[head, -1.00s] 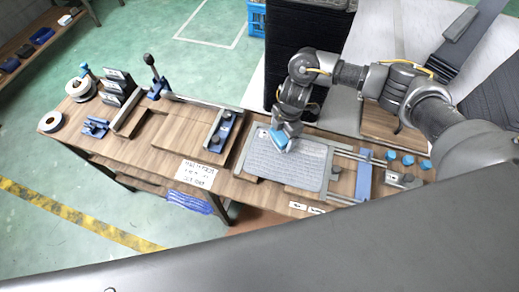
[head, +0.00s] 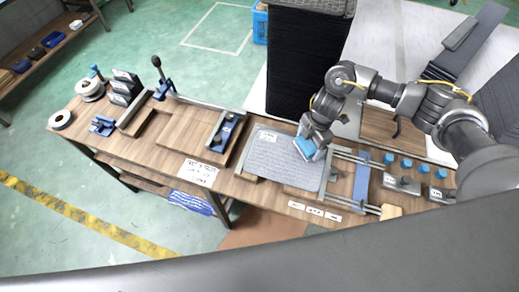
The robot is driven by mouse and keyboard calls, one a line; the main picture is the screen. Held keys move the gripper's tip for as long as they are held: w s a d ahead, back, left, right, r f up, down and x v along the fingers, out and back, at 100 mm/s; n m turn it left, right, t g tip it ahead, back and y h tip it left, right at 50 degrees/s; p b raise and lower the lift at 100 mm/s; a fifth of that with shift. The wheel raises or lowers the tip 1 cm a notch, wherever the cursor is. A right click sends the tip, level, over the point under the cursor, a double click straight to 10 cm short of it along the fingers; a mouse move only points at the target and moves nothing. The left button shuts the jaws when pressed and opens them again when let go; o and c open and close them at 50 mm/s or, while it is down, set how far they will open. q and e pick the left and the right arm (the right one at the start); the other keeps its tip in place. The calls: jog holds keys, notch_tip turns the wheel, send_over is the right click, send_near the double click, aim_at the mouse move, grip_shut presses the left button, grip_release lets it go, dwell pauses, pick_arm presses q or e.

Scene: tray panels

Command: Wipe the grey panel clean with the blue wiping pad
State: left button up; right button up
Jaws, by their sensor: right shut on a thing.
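The grey panel (head: 272,158) lies flat on the wooden bench, its surface covered with fine darker marks or texture. The blue wiping pad (head: 305,146) is at the panel's upper right part. My right gripper (head: 309,140) is shut on the pad from above and partly hides it. The pad appears at the panel's surface; I cannot tell whether it touches. My left gripper is not in view.
A blue bar on rails (head: 361,176) stands right of the panel, with several small blue-topped pieces (head: 406,163) beyond. A lever clamp (head: 161,78) and tape rolls (head: 90,88) are at the bench's left. A black stack (head: 308,62) rises behind the panel.

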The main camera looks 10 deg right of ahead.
jog(key=shift+s+d, duration=0.3)
jog(key=shift+d, duration=0.3)
jog(key=shift+s+d, duration=0.25)
jog(key=shift+d, duration=0.3)
notch_tip(320, 180, up, 3)
jog(key=shift+f+p, duration=0.1)
jog(key=shift+p, duration=0.9)
jog(key=shift+r+p, duration=0.3)
jog(key=shift+p, duration=0.1)
pick_arm(q)
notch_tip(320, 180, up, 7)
jog(key=p, duration=0.4)
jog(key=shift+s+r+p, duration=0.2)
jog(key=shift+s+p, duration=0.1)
jog(key=shift+p, duration=0.05)
pick_arm(e)
notch_tip(320, 180, up, 5)
jog(key=shift+f, duration=0.1)
